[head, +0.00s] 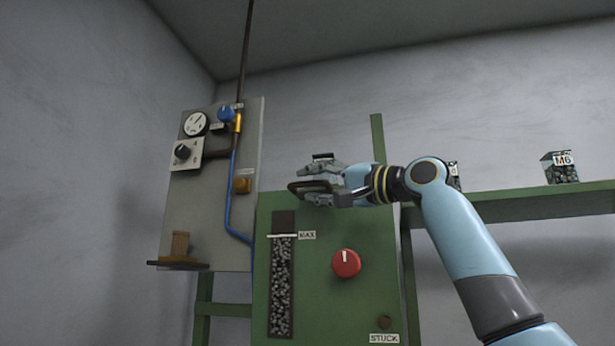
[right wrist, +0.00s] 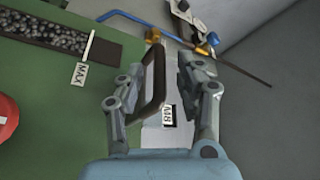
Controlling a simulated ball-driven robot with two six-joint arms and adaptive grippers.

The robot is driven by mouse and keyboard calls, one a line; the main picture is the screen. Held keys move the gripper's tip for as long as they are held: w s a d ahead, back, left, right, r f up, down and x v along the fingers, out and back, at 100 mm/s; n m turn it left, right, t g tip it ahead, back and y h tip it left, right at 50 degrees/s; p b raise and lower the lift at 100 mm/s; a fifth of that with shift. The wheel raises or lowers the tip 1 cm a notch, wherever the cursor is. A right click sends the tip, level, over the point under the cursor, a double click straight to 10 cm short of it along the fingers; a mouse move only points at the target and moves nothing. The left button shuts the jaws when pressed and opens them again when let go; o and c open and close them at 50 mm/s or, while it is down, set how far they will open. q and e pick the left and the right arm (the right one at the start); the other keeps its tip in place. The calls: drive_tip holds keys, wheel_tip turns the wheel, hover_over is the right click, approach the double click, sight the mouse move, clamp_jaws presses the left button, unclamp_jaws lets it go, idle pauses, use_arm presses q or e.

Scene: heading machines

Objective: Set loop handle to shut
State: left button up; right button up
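A dark brown loop handle (head: 293,186) stands at the top of the green machine (head: 364,224), and it also shows in the right wrist view (right wrist: 157,88). My right gripper (head: 316,178) is open at the loop, coming in from the right. In the right wrist view, my right gripper's (right wrist: 165,65) fingers are apart, with the loop between them, close to the left finger. I cannot tell whether that finger touches it. The fingers hide part of the loop in the head view. My left gripper is out of view.
The green front carries a red knob (head: 346,264), a pellet window (head: 281,290) and a STUCK label (head: 384,338). A grey panel (head: 212,225) with gauge and blue pipe stands left. A green shelf (head: 535,205) bears an M6 box (head: 562,170).

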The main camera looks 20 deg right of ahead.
drive_tip(key=shift+x, duration=1)
drive_tip(key=shift+c, duration=0.4)
clamp_jaws()
